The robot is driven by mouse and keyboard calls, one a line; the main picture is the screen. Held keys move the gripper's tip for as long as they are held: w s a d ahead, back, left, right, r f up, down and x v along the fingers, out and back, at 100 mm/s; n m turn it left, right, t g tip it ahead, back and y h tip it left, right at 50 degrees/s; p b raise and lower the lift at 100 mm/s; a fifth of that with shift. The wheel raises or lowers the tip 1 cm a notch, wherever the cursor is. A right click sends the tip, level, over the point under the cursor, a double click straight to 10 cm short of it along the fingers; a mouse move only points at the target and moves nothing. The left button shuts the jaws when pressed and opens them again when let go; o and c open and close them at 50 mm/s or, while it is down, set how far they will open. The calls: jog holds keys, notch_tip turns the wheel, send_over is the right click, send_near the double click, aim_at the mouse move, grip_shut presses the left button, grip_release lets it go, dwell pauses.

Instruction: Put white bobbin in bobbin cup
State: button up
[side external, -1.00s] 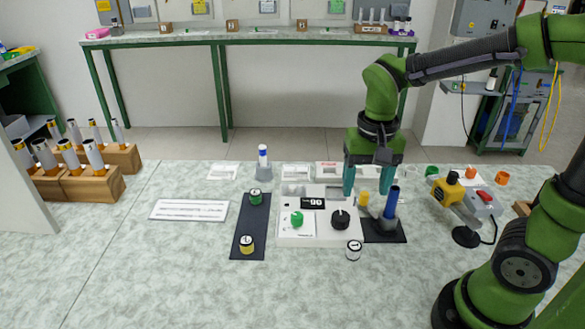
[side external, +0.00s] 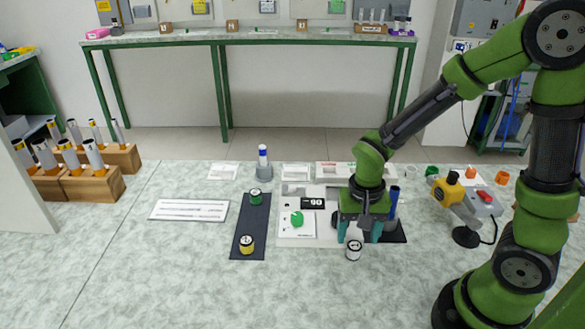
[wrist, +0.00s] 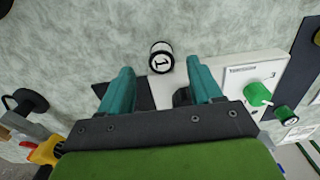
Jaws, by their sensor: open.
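The white bobbin (side external: 353,250) has a black ring and a "1" on its top. It stands on the marbled table just in front of the white panel. My gripper (side external: 358,234) is open and empty, pointing down close behind it. In the wrist view, the white bobbin (wrist: 161,57) shows just beyond the fingertips, centred across the gap of my gripper (wrist: 160,74). It looks apart from both fingers. I cannot tell for sure which thing is the bobbin cup; small green (side external: 432,171) and orange (side external: 501,178) pieces stand at the back right.
A white panel (side external: 288,240) with a green knob (side external: 297,219) lies left of my gripper. A dark strip (side external: 250,226) holds a green bobbin (side external: 255,196) and a yellow bobbin (side external: 247,244). A blue rod (side external: 392,203) stands close right. The table's front is clear.

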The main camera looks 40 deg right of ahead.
aim_at(355, 247)
notch_tip(355, 247, down, 3)
jog(key=shift+a+f, duration=0.1)
jog(key=shift+f, duration=0.1)
grip_shut()
notch_tip(355, 247, up, 9)
jog(key=w+d+r, duration=0.4)
jog(key=w+d, duration=0.7)
jog(key=w, duration=0.4)
jog(key=f, duration=0.9)
jog(key=shift+s+a+f, duration=0.1)
jog(key=shift+s+f, duration=0.1)
jog(key=shift+f, duration=0.05)
